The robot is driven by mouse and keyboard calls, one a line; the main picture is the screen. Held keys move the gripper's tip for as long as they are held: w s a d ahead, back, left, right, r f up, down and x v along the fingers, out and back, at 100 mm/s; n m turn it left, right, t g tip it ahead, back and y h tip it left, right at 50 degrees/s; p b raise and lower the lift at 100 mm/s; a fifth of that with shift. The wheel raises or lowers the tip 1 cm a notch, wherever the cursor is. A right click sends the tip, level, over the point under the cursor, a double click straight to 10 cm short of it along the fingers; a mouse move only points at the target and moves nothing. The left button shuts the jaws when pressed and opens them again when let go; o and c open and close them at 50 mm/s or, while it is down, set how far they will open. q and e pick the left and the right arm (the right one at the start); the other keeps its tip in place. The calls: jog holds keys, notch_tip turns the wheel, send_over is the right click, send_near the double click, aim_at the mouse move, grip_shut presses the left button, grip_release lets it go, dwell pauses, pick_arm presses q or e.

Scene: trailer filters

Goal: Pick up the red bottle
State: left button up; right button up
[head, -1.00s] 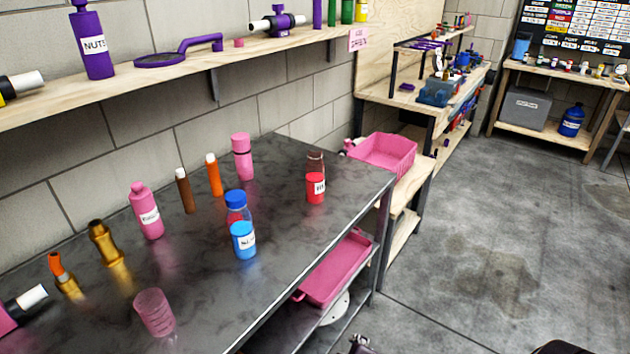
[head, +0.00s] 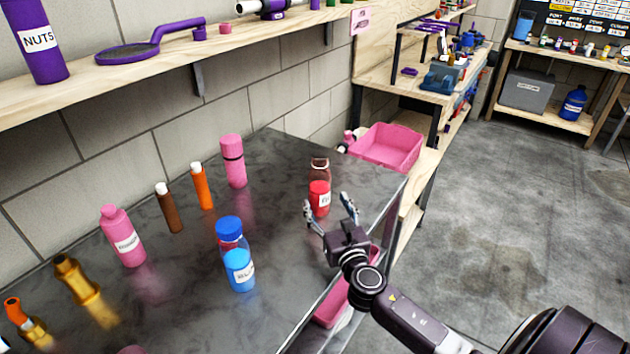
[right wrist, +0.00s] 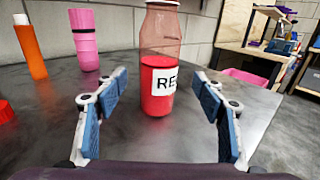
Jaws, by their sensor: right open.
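The red bottle (head: 319,197) stands upright near the far right corner of the dark metal table (head: 180,290). It is clear above, red below, with a white label. My right gripper (head: 330,212) is open and empty, just in front of the bottle. In the right wrist view the bottle (right wrist: 160,85) stands upright, centred ahead between the two spread blue-padded fingers (right wrist: 160,98), a little beyond their tips. No finger appears to touch it. My left gripper is not in view.
A blue bottle (head: 238,265), pink bottle (head: 123,240), pink cylinder (head: 233,165), orange tube (head: 202,188) and brown tube (head: 170,212) stand left of the red bottle. A pink bin (head: 387,150) is behind the table's right end. The shelf (head: 130,80) overhangs at left.

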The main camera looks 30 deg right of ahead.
aim_at(319, 185)
jog(key=shift+w+r, duration=0.2)
jog(key=shift+r, duration=0.4)
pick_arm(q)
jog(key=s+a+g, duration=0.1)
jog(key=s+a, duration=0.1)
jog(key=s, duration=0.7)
pick_arm(e)
jog(key=shift+p+x, duration=0.3)
jog(key=shift+x, duration=0.7)
jog(key=x, duration=0.4)
jog(key=shift+r, duration=0.2)
jog(key=shift+s, duration=0.1)
jog(key=c, duration=1.5)
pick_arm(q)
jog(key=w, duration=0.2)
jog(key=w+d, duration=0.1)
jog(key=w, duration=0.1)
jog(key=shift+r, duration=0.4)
pick_arm(e)
jog(key=shift+r, duration=0.2)
